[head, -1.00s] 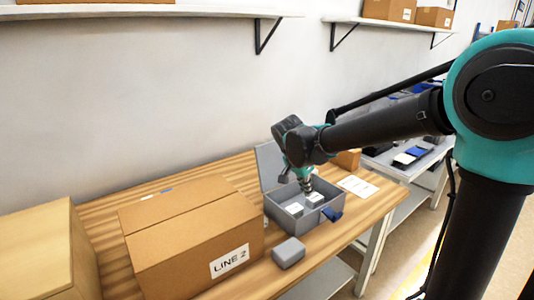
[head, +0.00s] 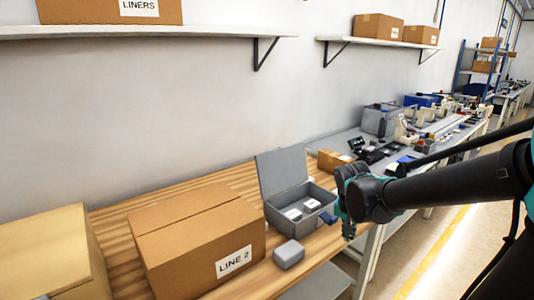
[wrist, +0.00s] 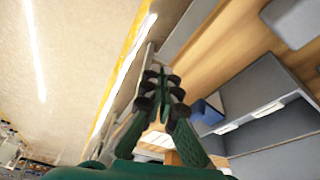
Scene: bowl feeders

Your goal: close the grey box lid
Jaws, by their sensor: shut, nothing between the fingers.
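The grey box (head: 274,219) stands on the wooden table with its lid (head: 282,172) raised, leaning slightly back at the rear. Small light blocks (head: 311,205) lie inside it. A blue piece (head: 328,217) sits at its front right. My gripper (head: 348,235) is shut and empty, pointing down to the right of the box near the table's front edge, apart from the lid. In the wrist view the green fingers (wrist: 165,85) are together, with the blue piece (wrist: 207,110) and the box (wrist: 252,88) to their right.
A grey block (head: 288,254) lies in front of the box. A "LINE 2" carton (head: 195,235) stands close on the left. A small carton (head: 333,160) is behind on the right. A wall shelf (head: 150,32) runs above.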

